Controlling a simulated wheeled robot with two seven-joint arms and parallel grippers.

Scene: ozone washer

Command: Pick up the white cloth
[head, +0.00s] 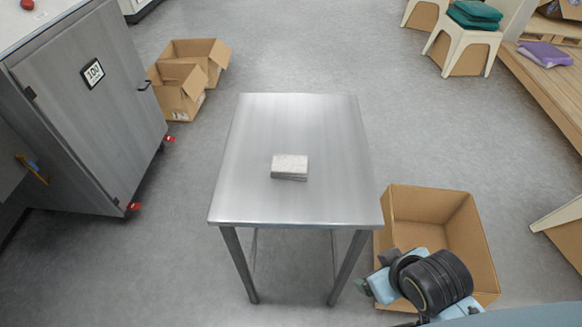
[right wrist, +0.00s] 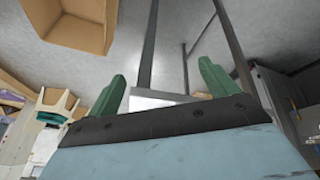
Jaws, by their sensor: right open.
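The white cloth (head: 289,163) lies folded into a small flat block on the metal table (head: 295,120), a little in front of the tabletop's middle. My right gripper (head: 363,286) is low at the right, beside the table's front right leg and below the tabletop, well apart from the cloth. In the right wrist view, its two green fingers (right wrist: 161,85) stand wide apart. I cannot make out the cloth in that view. My left gripper is in neither view.
An open cardboard box (head: 440,220) stands right of the table, partly behind my right arm. A grey cabinet (head: 90,95) is at the left, with open cardboard boxes (head: 185,90) behind it. The tabletop around the cloth is clear.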

